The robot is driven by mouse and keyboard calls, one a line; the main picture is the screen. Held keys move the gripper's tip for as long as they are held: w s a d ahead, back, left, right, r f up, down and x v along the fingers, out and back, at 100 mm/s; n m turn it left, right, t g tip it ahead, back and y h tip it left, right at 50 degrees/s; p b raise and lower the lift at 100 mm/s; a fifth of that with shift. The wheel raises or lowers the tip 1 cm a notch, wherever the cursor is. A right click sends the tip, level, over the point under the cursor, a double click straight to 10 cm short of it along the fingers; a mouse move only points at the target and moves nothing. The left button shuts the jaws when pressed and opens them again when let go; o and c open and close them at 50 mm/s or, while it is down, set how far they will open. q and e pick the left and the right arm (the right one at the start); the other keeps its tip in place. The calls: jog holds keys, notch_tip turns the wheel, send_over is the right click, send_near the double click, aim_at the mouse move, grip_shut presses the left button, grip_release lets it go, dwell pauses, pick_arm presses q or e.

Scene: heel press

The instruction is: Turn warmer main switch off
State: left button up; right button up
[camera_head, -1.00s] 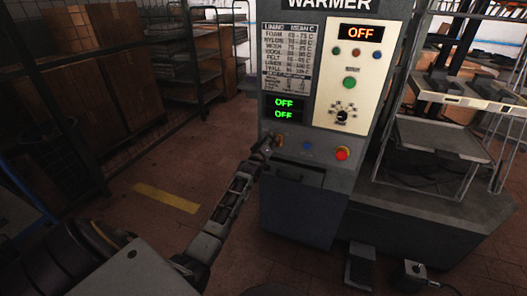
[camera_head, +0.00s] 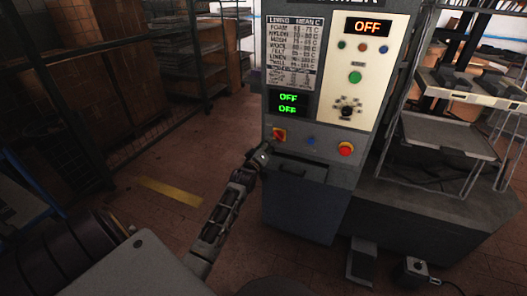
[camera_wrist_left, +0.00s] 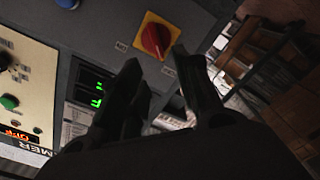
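The warmer's main switch (camera_head: 279,134) is a red rotary knob on a yellow square plate, low on the left of the grey warmer panel. It also shows in the wrist view (camera_wrist_left: 155,39), where its handle looks slanted; I cannot read its marks. My left gripper (camera_head: 262,154) is just below and left of the switch, apart from it. In the wrist view the left gripper's fingers (camera_wrist_left: 158,68) are spread with nothing between them, and the knob lies beyond their gap. My right gripper is not in view.
A blue button (camera_head: 311,141) and a red mushroom button (camera_head: 346,149) sit right of the switch. A drawer handle (camera_head: 300,172) juts out below.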

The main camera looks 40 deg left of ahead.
pick_arm(q)
jog(key=shift+v, duration=1.7)
